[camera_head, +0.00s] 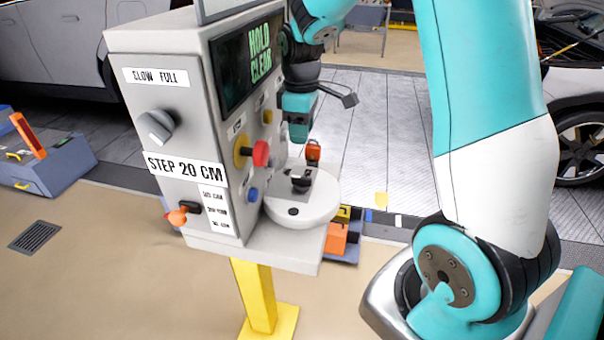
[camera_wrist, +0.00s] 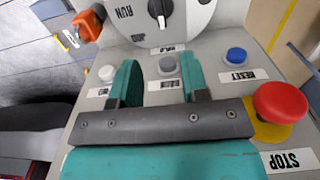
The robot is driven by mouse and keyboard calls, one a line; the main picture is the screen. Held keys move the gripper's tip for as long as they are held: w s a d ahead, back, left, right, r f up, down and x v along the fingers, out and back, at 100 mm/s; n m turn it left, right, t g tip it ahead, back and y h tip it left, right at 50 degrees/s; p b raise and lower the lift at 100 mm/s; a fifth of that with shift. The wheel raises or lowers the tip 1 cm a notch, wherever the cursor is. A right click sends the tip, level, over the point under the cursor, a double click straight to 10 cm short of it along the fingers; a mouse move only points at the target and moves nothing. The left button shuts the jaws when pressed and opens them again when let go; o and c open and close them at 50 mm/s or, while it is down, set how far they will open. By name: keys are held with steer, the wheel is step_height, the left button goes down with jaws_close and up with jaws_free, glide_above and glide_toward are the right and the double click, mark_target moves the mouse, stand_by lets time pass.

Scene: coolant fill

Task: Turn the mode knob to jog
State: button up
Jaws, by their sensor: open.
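The mode knob, a black round knob with a white mark (camera_wrist: 160,8), is at the top edge of the wrist view and partly cut off. Its white mark points down in that view. A RUN label is beside it; another label below-left is hard to read. In the head view the black knob (camera_head: 301,182) appears on the pale rounded shelf. My gripper (camera_wrist: 158,75) is open and empty, its two teal fingers apart over the button panel, short of the knob. In the head view my gripper (camera_head: 299,130) is above the shelf, close to the panel.
The red STOP button (camera_wrist: 280,102) and blue RESET button (camera_wrist: 237,56) are right of my fingers in the wrist view. A grey button (camera_wrist: 167,65) lies between the fingers and a white one (camera_wrist: 107,72) left. An orange-handled part (camera_wrist: 88,24) stands near the knob.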

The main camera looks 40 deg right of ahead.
mark_target(302, 177)
step_height(302, 177, down, 13)
steer(key=shift+f+p, duration=0.1)
steer(key=shift+p, duration=0.85)
jaws_close()
